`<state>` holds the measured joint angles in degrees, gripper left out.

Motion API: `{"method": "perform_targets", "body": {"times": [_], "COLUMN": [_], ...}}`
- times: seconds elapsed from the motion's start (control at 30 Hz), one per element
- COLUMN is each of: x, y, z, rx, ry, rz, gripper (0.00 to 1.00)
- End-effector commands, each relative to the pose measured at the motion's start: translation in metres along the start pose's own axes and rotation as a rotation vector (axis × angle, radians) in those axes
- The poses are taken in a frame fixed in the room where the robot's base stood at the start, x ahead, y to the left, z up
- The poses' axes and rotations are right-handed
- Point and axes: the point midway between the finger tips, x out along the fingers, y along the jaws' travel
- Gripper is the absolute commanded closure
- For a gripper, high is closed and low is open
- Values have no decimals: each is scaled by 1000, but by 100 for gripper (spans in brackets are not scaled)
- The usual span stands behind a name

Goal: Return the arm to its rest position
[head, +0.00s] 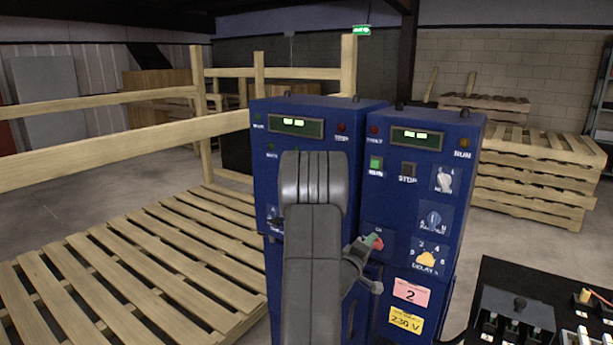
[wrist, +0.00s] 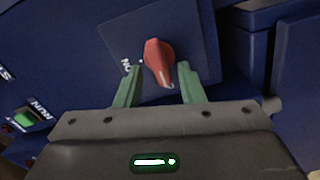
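My arm rises in front of the blue control cabinets in the head view. My gripper (head: 372,241) is at the lower left of the right cabinet (head: 458,128), close to a red rotary knob (head: 378,243). In the wrist view my gripper (wrist: 159,86) shows two green fingers spread apart, one on each side of the red knob (wrist: 158,60). Gaps show between the knob and both fingers. The knob sits on a dark square plate with "ON" lettering at its left. My arm hides part of the left cabinet (head: 262,113).
A wooden pallet platform (head: 150,262) with rails lies at the left. Stacked pallets (head: 530,180) stand at the right back. A dark table (head: 490,275) with a grey switch box (head: 512,312) is at the lower right. Open floor (head: 60,200) shows behind the platform.

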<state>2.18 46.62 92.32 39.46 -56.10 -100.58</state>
Motion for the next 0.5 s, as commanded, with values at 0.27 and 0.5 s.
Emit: {"method": "perform_targets", "body": {"times": [0.27, 0.5], "x": [0, 0], "y": [1, 4], "z": [1, 2], "rx": [261, 456], "ry": [-1, 0], "rz": [2, 2], "gripper": [65, 65]}}
